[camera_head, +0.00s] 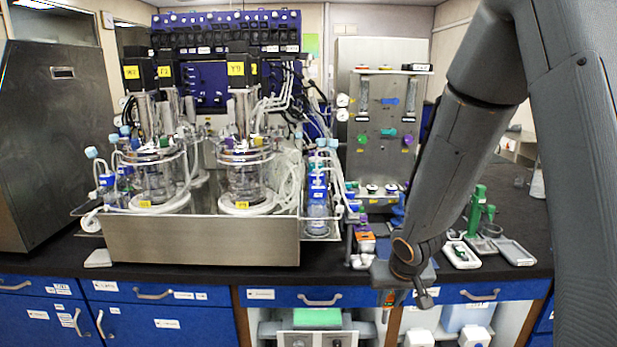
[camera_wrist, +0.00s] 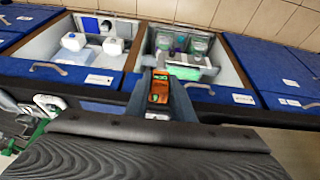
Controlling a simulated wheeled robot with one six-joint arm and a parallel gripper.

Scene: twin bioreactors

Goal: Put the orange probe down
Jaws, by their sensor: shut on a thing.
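The orange probe (camera_wrist: 159,88) sits between the jaws of my gripper (camera_wrist: 160,92) in the wrist view. The gripper is shut on it. An orange face with a small green display shows; the rest of the probe is hidden by the jaws. In the head view my gripper (camera_head: 389,297) hangs in front of the bench's front edge, a little below the black worktop (camera_head: 200,272), and only a small bit of the probe's colour shows there. The probe looks apart from the bench.
Two glass bioreactors (camera_head: 245,180) stand in a steel tray (camera_head: 200,242) at left. Small orange and purple items (camera_head: 366,243) lie near the bench edge. A green stand (camera_head: 478,212) and a grey tray (camera_head: 515,252) are at right. Blue drawers (camera_head: 320,297) and open cupboards lie below.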

